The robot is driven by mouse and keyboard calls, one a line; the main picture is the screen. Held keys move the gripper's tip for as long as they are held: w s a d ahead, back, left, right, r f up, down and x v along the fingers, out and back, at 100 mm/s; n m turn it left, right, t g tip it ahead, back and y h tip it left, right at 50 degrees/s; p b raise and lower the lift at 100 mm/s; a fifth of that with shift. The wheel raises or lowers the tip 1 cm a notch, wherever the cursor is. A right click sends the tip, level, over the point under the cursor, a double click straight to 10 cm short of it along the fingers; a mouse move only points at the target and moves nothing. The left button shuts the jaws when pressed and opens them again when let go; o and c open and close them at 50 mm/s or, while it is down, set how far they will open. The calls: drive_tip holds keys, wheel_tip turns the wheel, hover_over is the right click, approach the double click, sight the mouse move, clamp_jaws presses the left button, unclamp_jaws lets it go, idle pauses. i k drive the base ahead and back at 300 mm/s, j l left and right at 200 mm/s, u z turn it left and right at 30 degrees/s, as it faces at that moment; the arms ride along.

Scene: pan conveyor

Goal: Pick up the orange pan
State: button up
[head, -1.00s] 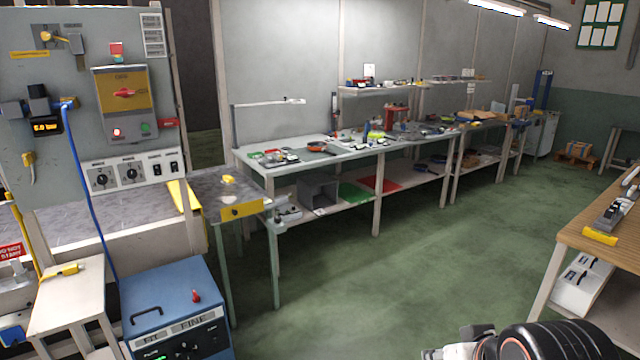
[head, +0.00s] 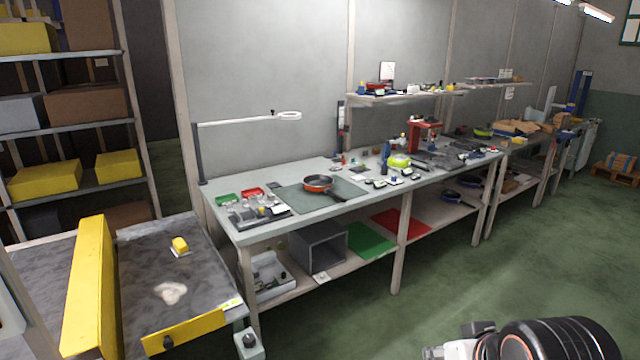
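The orange pan (head: 318,183) sits upright on a dark grey-green mat (head: 290,197) on the near part of the long workbench, left of the picture's middle. Its inside is dark and its dark handle points to the lower right. Part of my arm shows at the bottom right, well apart from the pan. I cannot make out my gripper's fingers in this view.
The workbench (head: 228,183) also bears small green and red trays, a lamp (head: 250,120) and a red press (head: 424,133). A conveyor end with a yellow guard (head: 92,285) stands at the lower left. Green floor (head: 400,325) is open before the bench.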

sight(316, 183)
drive_tip(key=i, duration=2.5)
drive_tip(key=i+j+z, duration=0.2)
drive_tip(key=i, duration=0.5)
drive_tip(key=k+l+u, duration=0.15)
drive_tip(key=k, duration=0.1)
